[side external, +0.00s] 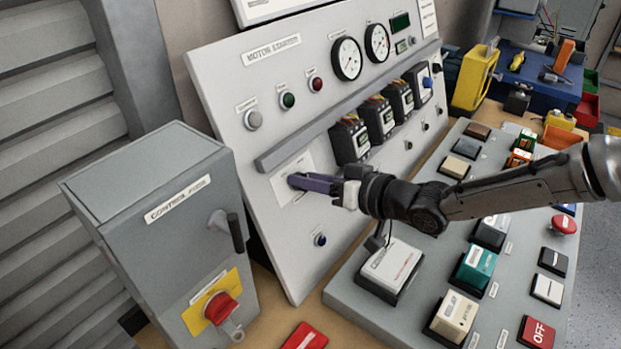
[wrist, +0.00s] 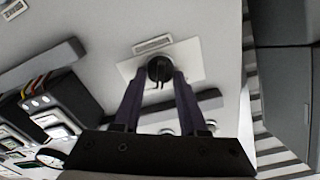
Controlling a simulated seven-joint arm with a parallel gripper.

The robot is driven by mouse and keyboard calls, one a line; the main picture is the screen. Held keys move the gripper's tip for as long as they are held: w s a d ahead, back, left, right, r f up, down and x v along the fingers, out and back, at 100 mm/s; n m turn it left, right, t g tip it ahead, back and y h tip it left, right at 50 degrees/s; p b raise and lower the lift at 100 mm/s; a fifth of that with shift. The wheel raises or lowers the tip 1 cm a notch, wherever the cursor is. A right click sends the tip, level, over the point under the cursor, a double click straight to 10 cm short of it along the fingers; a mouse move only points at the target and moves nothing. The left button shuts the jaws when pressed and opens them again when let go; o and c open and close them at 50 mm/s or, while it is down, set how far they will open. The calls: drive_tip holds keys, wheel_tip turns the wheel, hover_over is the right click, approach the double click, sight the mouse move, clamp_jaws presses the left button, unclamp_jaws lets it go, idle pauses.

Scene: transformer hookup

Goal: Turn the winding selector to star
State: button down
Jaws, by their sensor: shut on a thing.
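The winding selector (wrist: 160,70) is a dark round knob on a white plate (wrist: 193,59), below a small label that I cannot read. My gripper (wrist: 158,76) is shut on the knob, one finger on each side. In the side external view my gripper (side external: 293,180) reaches the panel from the right. Which position the knob points to cannot be told.
A grey rail (side external: 315,128) runs across the panel just above the selector. Several black contactors (side external: 350,139) stand up and to the right. A small blue knob (side external: 320,240) is below. The grey control fuse box (side external: 165,215) stands to the left, and a button console (side external: 400,280) lies in front.

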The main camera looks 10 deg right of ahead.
drive_tip(key=n, duration=0.6)
drive_tip(key=shift+s+a+r+n, duration=0.1)
drive_tip(key=shift+n, duration=0.3)
drive_tip(key=n, duration=0.6)
drive_tip(key=shift+s+a+g, duration=0.1)
drive_tip(key=shift+g, duration=0.3)
drive_tip(key=shift+n, duration=0.3)
drive_tip(key=shift+c, duration=2.2)
unclamp_jaws()
drive_tip(key=v, duration=1.3)
drive_tip(key=shift+s+d, duration=0.25)
drive_tip(key=shift+d, duration=0.15)
